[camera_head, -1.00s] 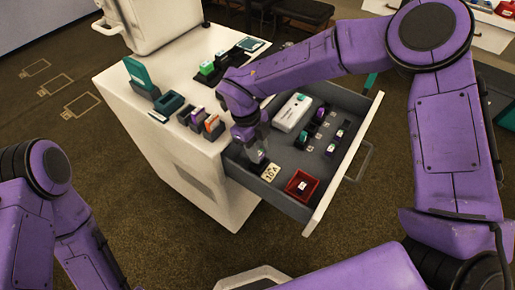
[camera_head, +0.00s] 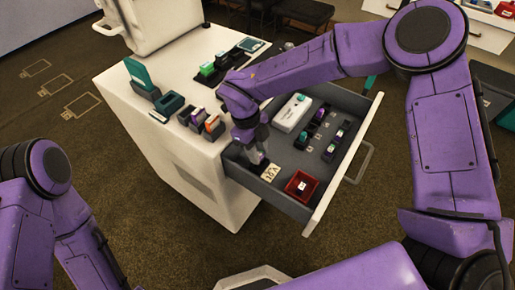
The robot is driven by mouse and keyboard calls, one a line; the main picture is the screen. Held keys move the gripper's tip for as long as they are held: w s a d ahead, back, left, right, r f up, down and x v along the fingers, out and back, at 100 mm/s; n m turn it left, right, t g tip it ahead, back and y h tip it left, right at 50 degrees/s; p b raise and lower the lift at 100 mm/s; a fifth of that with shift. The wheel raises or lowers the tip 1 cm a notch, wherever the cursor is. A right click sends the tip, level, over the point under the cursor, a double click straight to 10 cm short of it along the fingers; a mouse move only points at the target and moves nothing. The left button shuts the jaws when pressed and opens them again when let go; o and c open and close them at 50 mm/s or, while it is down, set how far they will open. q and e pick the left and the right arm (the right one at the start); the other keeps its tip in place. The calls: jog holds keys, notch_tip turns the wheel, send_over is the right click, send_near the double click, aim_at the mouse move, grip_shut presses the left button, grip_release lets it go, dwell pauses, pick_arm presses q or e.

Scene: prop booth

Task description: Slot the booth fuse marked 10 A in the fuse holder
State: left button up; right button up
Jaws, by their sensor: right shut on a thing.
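A small cream piece with dark marking (camera_head: 271,173), which I take for the booth fuse, is in the near left corner of the open drawer; its mark is too small to read surely. My right gripper (camera_head: 260,163) reaches down into the drawer and is shut on this piece, its fingers partly hiding it. Dark holders with coloured pieces, one of them on the right (camera_head: 336,146), stand farther along the drawer; I cannot tell which is the fuse holder. My left gripper is out of view; only its arm shows at lower left.
A red tray (camera_head: 314,190) with a small white piece is beside my right gripper. A white box with a teal knob (camera_head: 291,113) lies farther back in the drawer (camera_head: 325,212). The white cabinet top (camera_head: 180,72) carries several coloured holders.

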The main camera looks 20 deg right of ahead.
jog(key=shift+f+p, duration=0.15)
jog(key=shift+p, duration=0.15)
jog(key=shift+f, duration=0.3)
dwell(0.3)
jog(key=shift+f, duration=0.3)
jog(key=shift+f, duration=0.2)
dwell(0.4)
jog(key=o, duration=1.1)
